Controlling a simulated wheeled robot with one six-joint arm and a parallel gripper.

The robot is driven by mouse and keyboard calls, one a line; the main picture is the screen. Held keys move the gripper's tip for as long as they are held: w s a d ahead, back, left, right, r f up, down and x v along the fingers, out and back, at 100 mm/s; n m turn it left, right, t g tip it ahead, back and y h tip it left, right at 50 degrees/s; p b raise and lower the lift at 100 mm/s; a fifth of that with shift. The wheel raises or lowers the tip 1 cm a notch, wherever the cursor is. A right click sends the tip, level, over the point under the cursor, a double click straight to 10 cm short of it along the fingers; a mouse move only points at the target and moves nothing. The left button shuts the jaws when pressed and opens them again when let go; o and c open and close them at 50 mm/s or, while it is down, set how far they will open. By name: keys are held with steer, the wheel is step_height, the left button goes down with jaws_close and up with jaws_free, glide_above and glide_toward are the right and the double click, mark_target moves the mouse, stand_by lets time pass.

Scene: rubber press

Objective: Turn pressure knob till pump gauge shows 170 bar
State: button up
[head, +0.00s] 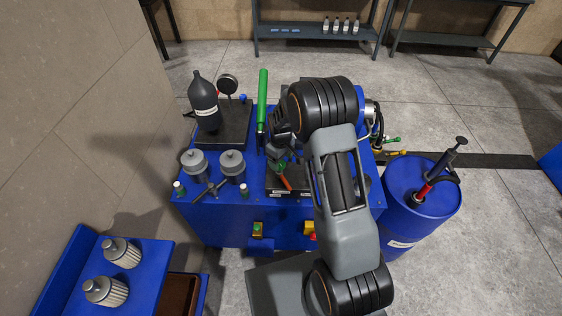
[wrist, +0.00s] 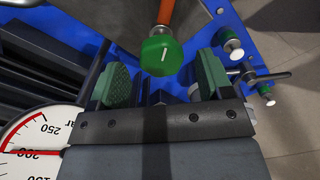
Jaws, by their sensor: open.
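In the wrist view, a round green knob (wrist: 161,56) with a white line mark sits in front of an orange rod. My gripper (wrist: 162,78) is open, with its green pads left and right of the knob and apart from it. A white gauge face (wrist: 30,150) marked in bar is partly cut off at the lower left. Its red needle lies near the 200 mark; the exact reading cannot be told. In the head view, my gripper (head: 281,160) is over the blue bench (head: 225,222), partly hidden by my arm. The orange rod (head: 286,183) shows just below it.
A tall green-handled lever (head: 262,92) stands just left of my arm. A dark bottle (head: 203,100), a round gauge (head: 228,84) and two grey canisters stand on the bench's left. A blue drum (head: 405,205) with a hand pump stands right.

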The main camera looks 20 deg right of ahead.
steer(key=shift+f, duration=1.2)
steer(key=shift+c, duration=0.5)
steer(key=c, duration=0.8)
steer(key=shift+c, duration=0.2)
steer(key=shift+m, duration=0.3)
steer(key=m+b, duration=0.3)
steer(key=shift+a+f+m, duration=0.15)
steer(key=shift+m, duration=0.15)
steer(key=shift+a+m+b, duration=0.1)
steer(key=shift+m+b, duration=0.9)
steer(key=shift+m, duration=1.3)
